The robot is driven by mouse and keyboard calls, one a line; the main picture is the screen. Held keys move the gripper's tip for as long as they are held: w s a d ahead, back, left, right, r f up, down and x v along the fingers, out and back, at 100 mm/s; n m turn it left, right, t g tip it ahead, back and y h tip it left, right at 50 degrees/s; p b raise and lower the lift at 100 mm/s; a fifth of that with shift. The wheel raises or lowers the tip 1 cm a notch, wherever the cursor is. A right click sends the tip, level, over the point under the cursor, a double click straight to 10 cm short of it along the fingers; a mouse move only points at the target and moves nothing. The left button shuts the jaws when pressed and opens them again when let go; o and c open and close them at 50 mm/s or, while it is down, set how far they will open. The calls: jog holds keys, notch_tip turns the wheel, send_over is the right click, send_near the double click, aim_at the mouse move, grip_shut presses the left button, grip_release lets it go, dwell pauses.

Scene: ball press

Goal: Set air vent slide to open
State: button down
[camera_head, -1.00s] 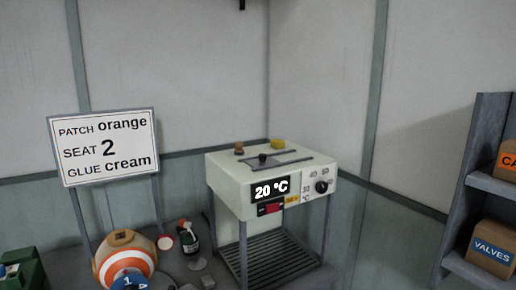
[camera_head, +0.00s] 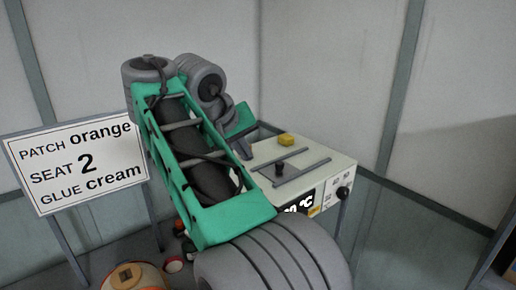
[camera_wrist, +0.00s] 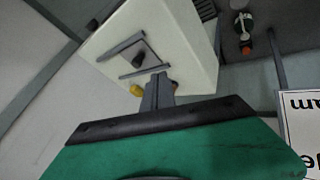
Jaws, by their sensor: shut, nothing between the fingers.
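The air vent slide is on top of a cream box (camera_head: 320,159). Its black knob (camera_head: 280,168) stands between two grey rails (camera_head: 302,169), roughly midway along them. In the wrist view the knob (camera_wrist: 138,60) also sits between the rails (camera_wrist: 120,46). My gripper (camera_head: 244,150) is shut and empty above the back left of the box top, to the left of the knob and apart from it. In the wrist view its fingertips (camera_wrist: 158,80) are close to the nearer rail; whether they touch anything cannot be told. No open or closed marking on the slide is readable.
A yellow block (camera_head: 286,139) stands on the box top behind the rails. A black dial (camera_head: 343,193) is on the box front; the display is partly covered by my arm. A sign (camera_head: 78,163) stands at left, and an orange-and-white ball (camera_head: 128,277) lies below it.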

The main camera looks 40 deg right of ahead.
jog(key=b, duration=0.5)
send_near(273, 170)
jog(key=f, duration=0.1)
jog(key=w+f, duration=0.1)
jog(key=f, duration=0.1)
jog(key=w+f, duration=0.1)
jog(key=f, duration=0.1)
jog(key=shift+a, duration=0.4)
jog(key=d, duration=0.2)
jog(key=s+d, duration=0.1)
jog(key=shift+s+d+r+p, duration=0.1)
jog(key=shift+d+r+p, duration=0.05)
jog(key=shift+r+p, duration=0.25)
jog(key=shift+d, duration=0.15)
